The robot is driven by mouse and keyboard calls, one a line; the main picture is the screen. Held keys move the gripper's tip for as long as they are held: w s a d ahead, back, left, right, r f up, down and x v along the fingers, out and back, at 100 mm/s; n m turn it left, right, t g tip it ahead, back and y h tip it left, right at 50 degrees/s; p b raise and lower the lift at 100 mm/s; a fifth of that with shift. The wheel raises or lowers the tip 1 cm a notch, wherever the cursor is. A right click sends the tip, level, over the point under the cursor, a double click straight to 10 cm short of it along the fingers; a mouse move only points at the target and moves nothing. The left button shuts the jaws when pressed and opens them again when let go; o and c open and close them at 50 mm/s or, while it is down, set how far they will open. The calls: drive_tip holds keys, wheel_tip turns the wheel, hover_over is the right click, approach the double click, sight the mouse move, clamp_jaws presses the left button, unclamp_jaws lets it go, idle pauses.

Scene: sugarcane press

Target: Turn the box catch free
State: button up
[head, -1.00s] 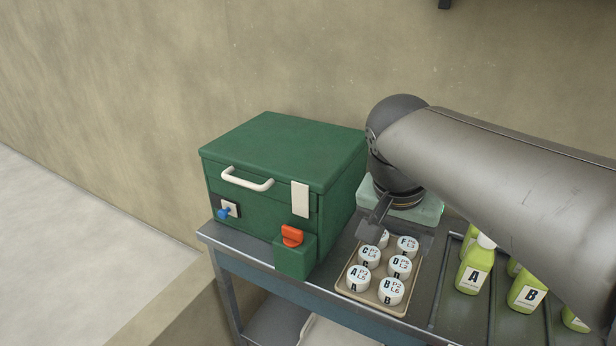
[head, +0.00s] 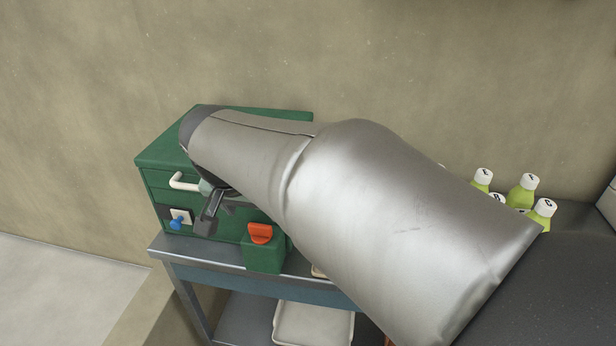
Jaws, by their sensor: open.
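The green box (head: 164,155) stands on the bench, lid shut, with my arm across much of its top and front. The orange-red catch (head: 260,233) sits on a small green block at the box's lower front right. My gripper (head: 213,218) is open and empty in front of the box face, left of the catch and apart from it. A white handle (head: 183,182) is up and left of the gripper. A blue knob (head: 177,223) on a pale plate is just left of the gripper. The white tab seen earlier on the box front is hidden behind my arm.
Green bottles with white caps (head: 522,190) stand at the right, partly behind my arm. The tray of lidded jars is almost wholly hidden. A pale tray (head: 312,325) lies on the shelf below the metal bench (head: 200,251). Floor at the left is clear.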

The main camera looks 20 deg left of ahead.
sight(260, 225)
drive_tip(key=x, duration=0.6)
drive_tip(key=shift+w+f, duration=0.1)
drive_tip(key=shift+f, duration=0.15)
drive_tip(key=c, duration=1)
